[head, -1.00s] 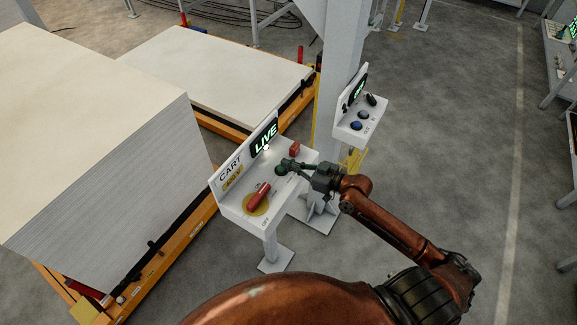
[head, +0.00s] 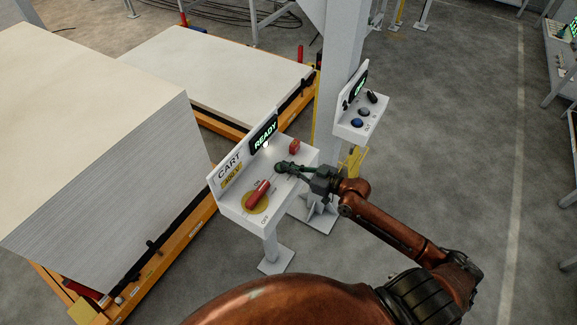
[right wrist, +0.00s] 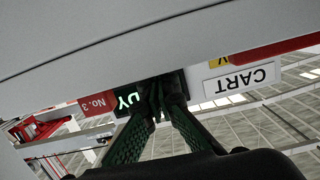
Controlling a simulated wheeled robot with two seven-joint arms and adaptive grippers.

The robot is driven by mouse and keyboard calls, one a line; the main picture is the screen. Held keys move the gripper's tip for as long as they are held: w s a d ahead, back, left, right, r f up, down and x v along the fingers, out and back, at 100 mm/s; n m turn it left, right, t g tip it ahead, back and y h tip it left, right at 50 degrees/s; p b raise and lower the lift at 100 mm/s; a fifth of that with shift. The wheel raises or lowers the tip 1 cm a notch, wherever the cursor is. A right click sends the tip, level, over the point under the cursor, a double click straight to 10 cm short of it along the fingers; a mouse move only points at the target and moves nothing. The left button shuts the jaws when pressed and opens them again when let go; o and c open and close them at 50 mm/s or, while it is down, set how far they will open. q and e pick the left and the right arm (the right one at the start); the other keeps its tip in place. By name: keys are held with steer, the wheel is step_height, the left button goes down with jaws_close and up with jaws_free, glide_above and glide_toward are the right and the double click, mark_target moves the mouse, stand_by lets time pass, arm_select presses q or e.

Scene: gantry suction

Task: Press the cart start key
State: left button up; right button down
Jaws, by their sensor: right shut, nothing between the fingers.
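The white cart control box (head: 234,206) stands on a post, with a CART sign and a display (head: 264,133) that reads READY in green. My right gripper (head: 281,167) is shut and empty, its dark green fingertips low over the sloped panel between the display and the box's front edge. The key under the fingertips is hidden, and I cannot tell whether they touch it. In the right wrist view the shut fingertips (right wrist: 160,92) cover part of the display (right wrist: 127,100), beside the upside-down CART sign (right wrist: 241,79). My left gripper is out of view.
A red rotary handle (head: 258,192) on a yellow disc sits left of my fingertips, with a red block (head: 294,147) behind them. A second control box (head: 350,128) is on the grey column (head: 337,70). A tall stack of boards (head: 110,190) stands left.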

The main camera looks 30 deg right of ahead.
steer(key=shift+s+f, duration=0.2)
steer(key=shift+f, duration=0.5)
step_height(320, 180, up, 5)
steer(key=p, duration=0.3)
steer(key=shift+w+d+p, duration=0.1)
steer(key=shift+d+p, duration=0.05)
steer(key=shift+p, duration=0.2)
steer(key=b+v, duration=0.2)
steer(key=v, duration=0.8)
steer(key=shift+b, duration=0.3)
steer(key=shift+r, duration=0.15)
